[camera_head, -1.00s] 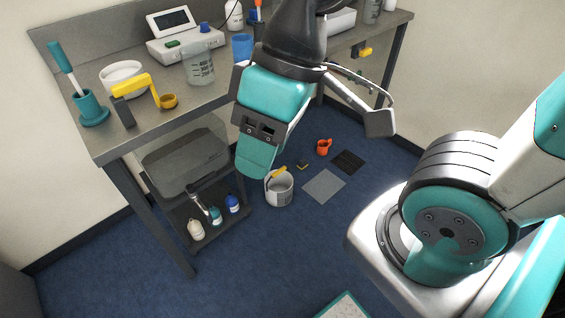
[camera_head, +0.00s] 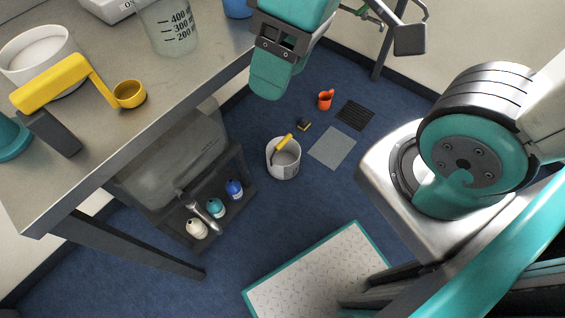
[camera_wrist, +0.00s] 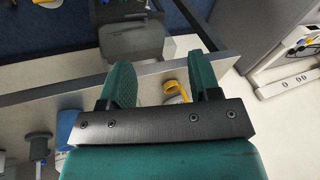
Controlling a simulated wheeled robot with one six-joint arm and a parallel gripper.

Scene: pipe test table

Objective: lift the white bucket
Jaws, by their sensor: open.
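The white bucket (camera_head: 284,168) stands upright on the blue floor in the head view, right of the table's lower shelf. A yellow-handled item (camera_head: 283,146) leans in it. My gripper (camera_head: 269,82) is above and behind it in the picture, well apart from it, with teal fingers pointing down. In the wrist view my gripper (camera_wrist: 162,78) has its two green fingers spread, with nothing held between them. I cannot make out the bucket in the wrist view.
The grey table (camera_head: 120,150) stands at left, with a yellow scoop (camera_head: 129,94) and a beaker (camera_head: 168,27) on it. Small bottles (camera_head: 215,207) line the lower shelf. An orange cup (camera_head: 325,100) and a grey mat (camera_head: 332,147) lie beyond the bucket.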

